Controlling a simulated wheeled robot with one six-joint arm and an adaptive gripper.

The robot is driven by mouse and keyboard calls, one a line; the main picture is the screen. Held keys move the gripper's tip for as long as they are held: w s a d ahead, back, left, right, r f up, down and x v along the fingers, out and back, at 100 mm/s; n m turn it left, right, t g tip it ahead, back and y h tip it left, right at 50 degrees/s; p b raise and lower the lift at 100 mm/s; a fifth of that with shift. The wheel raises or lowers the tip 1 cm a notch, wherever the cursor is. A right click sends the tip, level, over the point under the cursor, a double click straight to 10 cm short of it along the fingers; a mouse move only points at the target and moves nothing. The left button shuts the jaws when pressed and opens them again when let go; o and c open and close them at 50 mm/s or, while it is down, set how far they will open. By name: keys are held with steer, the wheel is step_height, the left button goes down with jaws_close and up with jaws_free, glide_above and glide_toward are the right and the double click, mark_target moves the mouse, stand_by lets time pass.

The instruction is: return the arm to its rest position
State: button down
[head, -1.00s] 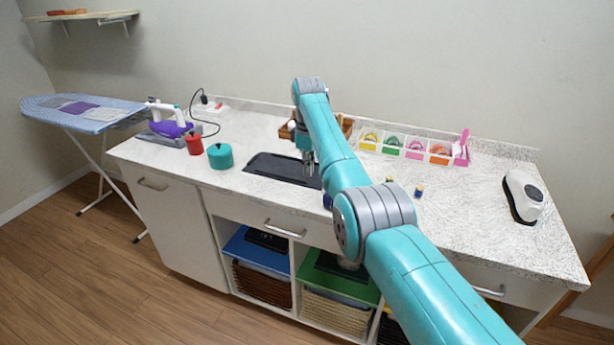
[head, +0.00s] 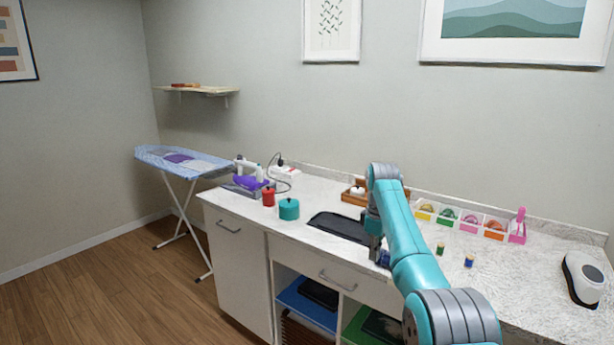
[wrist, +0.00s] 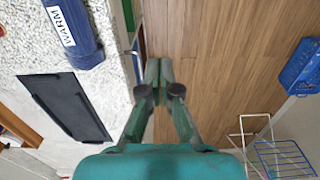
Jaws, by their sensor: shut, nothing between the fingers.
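My arm (head: 408,240) is teal with grey joint bands and reaches from the lower right over the white speckled counter (head: 530,262). In the wrist view my gripper (wrist: 158,72) is shut with its fingertips together and nothing between them. The fingers show against the wooden floor, just beyond the counter's front edge. In the head view the gripper is small and partly hidden by my arm, close to the counter front.
A dark mat (head: 340,228) lies on the counter by my gripper. A blue object labelled WARM (wrist: 75,30) is at the counter edge. An ironing board (head: 183,160) is at left.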

steer(key=s+f+m+t, duration=0.1)
steer(key=s+f+t, duration=0.15)
steer(key=f, duration=1.35)
steer(key=s+f+m+t, duration=0.15)
steer(key=s+f, duration=0.25)
steer(key=f, duration=1.2)
steer(key=s+f+m+t, duration=0.1)
steer(key=s+f+t, duration=0.1)
steer(key=s+f, duration=0.65)
steer(key=s+f+m+t, duration=0.15)
steer(key=s+f, duration=0.45)
steer(key=s, duration=0.6)
steer(key=s+r+m+t, duration=0.1)
steer(key=s+r+t, duration=0.15)
steer(key=s, duration=1.05)
steer(key=s+r+m+t, duration=0.1)
steer(key=s+r+m, duration=0.15)
steer(key=s, duration=0.95)
steer(key=s+r+m+t, duration=0.1)
steer(key=s+r+t, duration=0.1)
steer(key=s+r, duration=0.7)
steer(key=s+r+m+t, duration=0.1)
steer(key=s+r, duration=0.8)
steer(key=r, duration=0.9)
steer(key=shift+s+a+t, duration=0.2)
steer(key=shift+t, duration=0.2)
